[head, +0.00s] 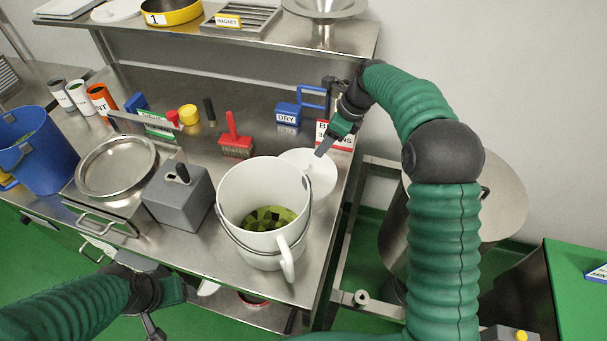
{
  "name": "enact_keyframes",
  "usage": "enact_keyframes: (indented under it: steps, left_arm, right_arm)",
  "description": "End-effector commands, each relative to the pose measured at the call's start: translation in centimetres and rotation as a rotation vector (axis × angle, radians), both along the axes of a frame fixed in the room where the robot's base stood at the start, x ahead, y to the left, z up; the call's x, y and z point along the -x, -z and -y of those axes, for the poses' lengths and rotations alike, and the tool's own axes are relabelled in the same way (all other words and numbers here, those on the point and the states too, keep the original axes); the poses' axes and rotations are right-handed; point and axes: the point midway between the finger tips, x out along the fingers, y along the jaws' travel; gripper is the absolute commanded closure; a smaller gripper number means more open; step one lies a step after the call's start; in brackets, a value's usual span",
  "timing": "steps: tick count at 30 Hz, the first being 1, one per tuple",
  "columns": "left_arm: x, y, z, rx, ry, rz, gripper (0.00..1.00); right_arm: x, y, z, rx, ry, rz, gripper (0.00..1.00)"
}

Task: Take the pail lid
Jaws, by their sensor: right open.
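The pail lid (318,172) is a flat white disc lying on the steel bench, just behind and to the right of the white pail (262,205). The pail partly covers its left side. The pail is uncovered, with dark green pieces inside and a wire bail and side handle. My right gripper (327,143) is open, pointing down at the lid's back right edge, holding nothing; I cannot tell if it touches the lid. My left gripper (160,300) hangs low at the bench's front edge, by the drawers; its jaws are unclear.
A shelf (240,48) overhangs the bench's back.

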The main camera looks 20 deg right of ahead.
Motion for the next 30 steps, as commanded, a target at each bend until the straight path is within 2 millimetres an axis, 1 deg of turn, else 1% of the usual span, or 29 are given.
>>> enact_keyframes:
  steps: [1,6,9,14,18,19,22,28,29,30]
  left_arm:
    - [0.0,0.1,0.0,0.0,0.0,0.0,0.27]
    - [0.0,0.2,0.0,0.0,0.0,0.0,0.27]
    - [0.0,0.2,0.0,0.0,0.0,0.0,0.27]
    - [0.0,0.2,0.0,0.0,0.0,0.0,0.27]
    - [0.0,0.0,0.0,0.0,0.0,0.0,0.27]
    - [0.0,0.0,0.0,0.0,0.0,0.0,0.27]
    - [0.0,0.0,0.0,0.0,0.0,0.0,0.27]
    - [0.0,0.0,0.0,0.0,0.0,0.0,0.27]
    - [0.0,0.0,0.0,0.0,0.0,0.0,0.27]
    - [0.0,0.0,0.0,0.0,0.0,0.0,0.27]
  right_arm:
    - [-0.3,1.5,-0.5,-0.001,-0.002,-0.005,0.47]
    - [-1.3,5.4,-1.8,0.001,-0.004,-0.003,0.47]
    - [-1.7,6.9,-2.3,0.002,-0.004,-0.001,0.47]
    - [-2.0,8.3,-3.0,0.002,-0.004,-0.001,0.47]
    - [-2.4,10.5,-4.5,0.001,-0.005,-0.002,0.47]
    - [-2.6,11.0,-4.6,0.001,-0.004,-0.002,0.47]
    - [-2.9,12.0,-4.9,0.003,-0.005,0.0,0.47]
    - [-2.9,12.0,-4.9,0.003,-0.004,0.002,0.47]
    - [-2.9,12.0,-4.9,0.003,-0.004,0.002,0.48]
    - [-2.9,12.0,-4.9,0.003,-0.004,0.002,0.53]
